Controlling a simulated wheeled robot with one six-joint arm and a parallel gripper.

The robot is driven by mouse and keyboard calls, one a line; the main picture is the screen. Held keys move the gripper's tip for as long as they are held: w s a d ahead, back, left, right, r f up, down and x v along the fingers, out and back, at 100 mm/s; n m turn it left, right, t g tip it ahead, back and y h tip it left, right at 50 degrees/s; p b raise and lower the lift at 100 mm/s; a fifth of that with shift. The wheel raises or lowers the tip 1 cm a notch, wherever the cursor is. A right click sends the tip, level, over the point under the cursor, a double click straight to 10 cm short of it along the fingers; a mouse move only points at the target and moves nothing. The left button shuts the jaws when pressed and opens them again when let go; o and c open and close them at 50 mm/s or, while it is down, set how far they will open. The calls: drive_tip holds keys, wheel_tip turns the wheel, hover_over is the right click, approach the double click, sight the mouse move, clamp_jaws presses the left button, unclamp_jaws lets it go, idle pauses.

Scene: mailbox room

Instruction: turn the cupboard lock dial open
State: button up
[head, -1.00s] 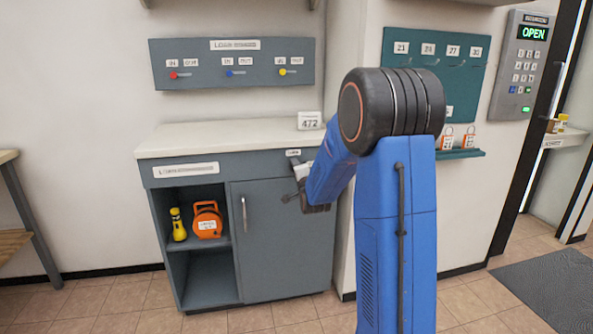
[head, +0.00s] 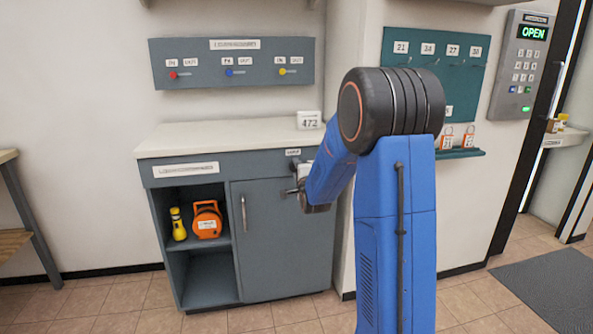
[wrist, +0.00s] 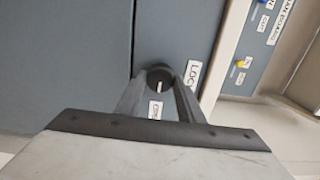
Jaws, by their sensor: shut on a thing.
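The lock dial (wrist: 159,79) is a dark round knob with a pale mark line, on the grey cupboard front beside the door seam in the wrist view. My gripper (wrist: 160,92) has its two fingers closed on the sides of the dial. A small white label lies between the fingers and a "LOCK" label (wrist: 192,76) is beside the dial.
The cupboard's open shelf holds a yellow flashlight (head: 177,224) and an orange case (head: 207,222). A "472" card (head: 309,120) stands on the white countertop (head: 225,135). The door handle (head: 243,214) is left of my gripper. A wall corner stands close on the right.

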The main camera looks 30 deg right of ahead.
drive_tip(key=o, duration=1)
drive_tip(key=shift+o, duration=0.2)
drive_tip(key=v, duration=1.7)
drive_tip(key=shift+s, duration=0.25)
drive_tip(key=s+a+f+n+g+y, duration=0.25)
drive_tip(key=s+a+n+g, duration=0.35)
drive_tip(key=s+a+n, duration=0.6)
drive_tip(key=s+a+n+g, duration=0.2)
drive_tip(key=s+n, duration=0.1)
drive_tip(key=s, duration=0.5)
drive_tip(key=s+a+f+n+g+y, duration=0.1)
drive_tip(key=s+a+n+g, duration=0.1)
drive_tip(key=s, duration=0.5)
drive_tip(key=s+a+f+n+g+y, duration=0.1)
drive_tip(key=s+n, duration=0.3)
drive_tip(key=s, duration=0.4)
drive_tip(key=shift+s+a+f+g, duration=0.15)
drive_tip(key=shift+s+a+g, duration=0.25)
drive_tip(key=shift+g, duration=0.4)
